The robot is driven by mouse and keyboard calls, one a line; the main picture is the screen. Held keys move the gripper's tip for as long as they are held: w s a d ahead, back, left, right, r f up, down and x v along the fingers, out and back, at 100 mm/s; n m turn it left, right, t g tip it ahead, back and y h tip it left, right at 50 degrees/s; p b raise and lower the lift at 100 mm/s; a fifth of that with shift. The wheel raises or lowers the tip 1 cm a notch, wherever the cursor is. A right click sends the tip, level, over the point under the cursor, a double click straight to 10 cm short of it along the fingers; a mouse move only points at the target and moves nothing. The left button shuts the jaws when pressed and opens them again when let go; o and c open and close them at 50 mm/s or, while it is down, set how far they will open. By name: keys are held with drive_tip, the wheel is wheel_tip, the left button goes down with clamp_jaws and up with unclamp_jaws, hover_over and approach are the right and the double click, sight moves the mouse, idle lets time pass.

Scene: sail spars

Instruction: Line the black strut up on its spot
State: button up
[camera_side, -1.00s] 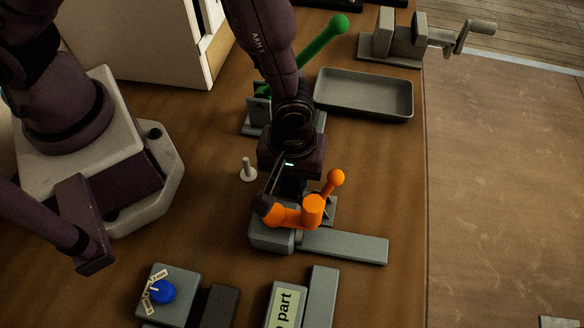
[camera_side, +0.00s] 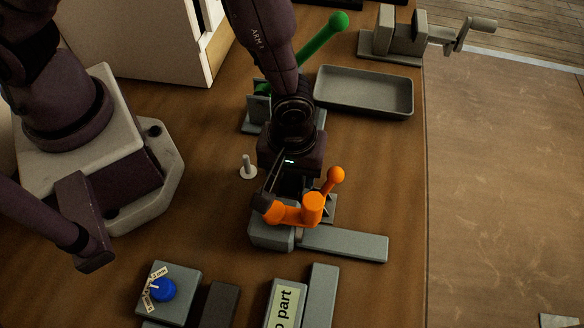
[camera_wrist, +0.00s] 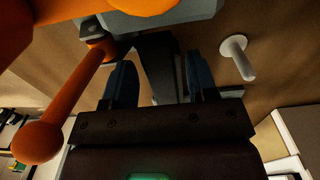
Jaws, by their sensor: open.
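My gripper (camera_wrist: 158,78) is open, with its two dark fingers apart in the wrist view. A dark bar, which looks like the black strut (camera_wrist: 155,58), shows in the gap between the fingers, running under the orange clamp. I cannot tell whether the fingers touch it. In the side view my gripper (camera_side: 288,188) is low, just behind the grey block with the orange toggle clamp (camera_side: 312,210). The strut is mostly hidden there by my gripper and the clamp. Its spot cannot be made out clearly.
A pale peg (camera_side: 247,168) stands left of my gripper. A grey bar (camera_side: 345,245) lies right of the clamp. A grey tray (camera_side: 364,92), a green-handled clamp (camera_side: 322,38) and a crank vise (camera_side: 400,42) are behind. A blue knob block (camera_side: 163,290) is in front.

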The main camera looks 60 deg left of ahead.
drive_tip(key=shift+r, duration=3.4)
drive_tip(key=shift+s+a+m, duration=0.2)
drive_tip(key=shift+s+m, duration=0.1)
drive_tip(key=shift+m, duration=0.6)
drive_tip(key=s+a+r+m+t, duration=0.2)
drive_tip(key=a+r+m, duration=0.1)
drive_tip(key=a+r, duration=0.6)
drive_tip(key=s+a+r+m+t, duration=0.3)
drive_tip(key=a+r, duration=0.7)
drive_tip(key=r, duration=0.6)
drive_tip(key=shift+s+m+t, duration=0.25)
drive_tip(key=shift+m+t, duration=0.05)
drive_tip(key=shift+m, duration=0.3)
